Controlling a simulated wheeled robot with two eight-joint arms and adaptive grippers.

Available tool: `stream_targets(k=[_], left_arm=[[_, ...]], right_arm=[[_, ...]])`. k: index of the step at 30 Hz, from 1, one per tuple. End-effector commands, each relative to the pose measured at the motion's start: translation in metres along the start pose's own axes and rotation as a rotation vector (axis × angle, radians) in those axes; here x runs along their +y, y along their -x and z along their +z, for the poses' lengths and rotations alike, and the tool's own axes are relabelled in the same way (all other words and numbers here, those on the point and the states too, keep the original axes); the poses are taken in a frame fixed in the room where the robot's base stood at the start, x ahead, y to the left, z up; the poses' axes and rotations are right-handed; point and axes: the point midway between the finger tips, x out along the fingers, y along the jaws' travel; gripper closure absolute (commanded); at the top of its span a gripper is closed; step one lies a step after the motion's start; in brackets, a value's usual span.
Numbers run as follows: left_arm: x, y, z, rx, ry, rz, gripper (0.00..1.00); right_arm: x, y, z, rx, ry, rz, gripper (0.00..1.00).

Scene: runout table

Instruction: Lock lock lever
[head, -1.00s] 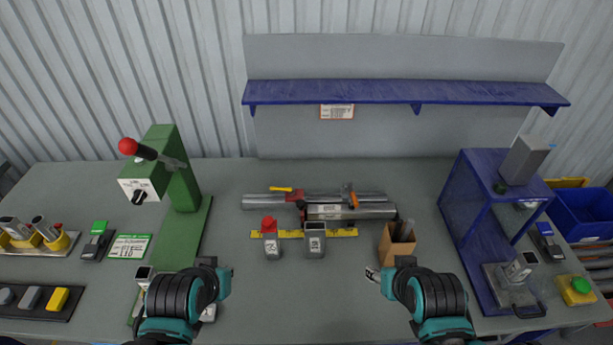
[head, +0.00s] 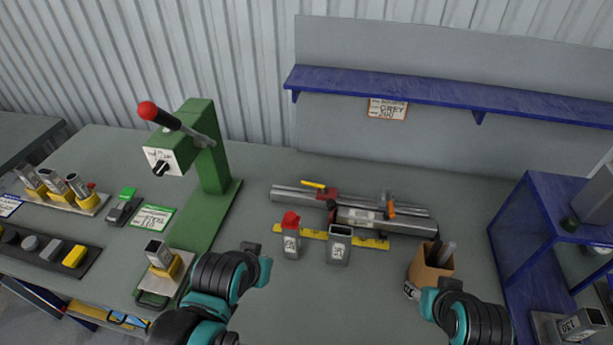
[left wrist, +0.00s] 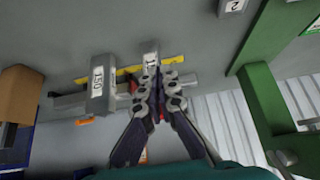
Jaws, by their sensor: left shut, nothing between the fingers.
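A green press (head: 207,165) stands at the left of the table, with a black lever (head: 178,120) ending in a red knob (head: 147,110). Its white-faced box has a black knob (head: 160,168). A grey rail fixture (head: 300,195) lies mid-table, with a small yellow lever (head: 313,184) and an orange clamp (head: 391,207). I cannot tell which part is the lock lever. My left gripper (head: 262,255) is above the table in front of the fixture, touching nothing visible. Its fingers are shut and empty in the left wrist view (left wrist: 157,75). My right gripper (head: 418,290) is beside a cardboard box; its fingers are unclear.
A red-capped grey block (head: 291,240) and an open grey tube (head: 340,245) stand by a yellow ruler (head: 372,242). The cardboard box (head: 430,268) holds grey pieces. A blue stand (head: 510,230) is at right, button strip (head: 45,250) at left. The front middle is clear.

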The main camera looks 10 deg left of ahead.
Motion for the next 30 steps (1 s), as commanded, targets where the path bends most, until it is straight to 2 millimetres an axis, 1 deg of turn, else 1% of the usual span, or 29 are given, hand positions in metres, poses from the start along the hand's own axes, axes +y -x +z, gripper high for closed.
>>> stream_targets(k=[1,2,3,6,11,17,21,23,24,26,30], left_arm=[[0.000,-0.010,0.007,0.000,0.000,0.000,1.00],[0.000,-0.012,0.008,0.000,0.000,0.000,1.00],[0.000,-0.004,-0.006,-0.007,-0.001,0.001,1.00],[0.001,0.003,-0.028,-0.019,-0.004,0.002,1.00],[0.003,0.008,-0.062,-0.042,-0.009,0.005,1.00],[0.006,0.007,-0.120,-0.081,-0.017,0.009,1.00],[0.009,-0.002,-0.164,-0.113,-0.023,0.013,1.00],[0.010,-0.007,-0.181,-0.126,-0.026,0.014,1.00],[0.011,-0.012,-0.193,-0.136,-0.028,0.015,1.00],[0.012,-0.019,-0.210,-0.149,-0.031,0.017,1.00],[0.016,-0.041,-0.245,-0.180,-0.038,0.020,1.00]], right_arm=[[0.000,-0.010,0.007,0.000,0.000,0.000,0.53],[0.000,-0.012,0.009,0.000,0.000,0.000,0.53],[0.000,-0.004,0.003,0.000,0.000,0.000,0.53],[0.000,0.003,-0.002,0.000,0.000,0.000,0.53],[0.000,0.012,-0.008,0.000,0.000,0.000,0.53],[0.000,0.026,-0.019,0.000,0.000,0.000,0.53],[0.000,0.038,-0.027,0.000,0.000,0.000,0.53],[0.000,0.042,-0.030,0.000,0.000,0.000,0.53],[0.000,0.045,-0.033,0.000,0.000,0.000,0.53],[0.000,0.050,-0.036,0.000,0.000,0.000,0.53],[0.000,0.061,-0.044,0.000,0.000,0.000,0.53]])
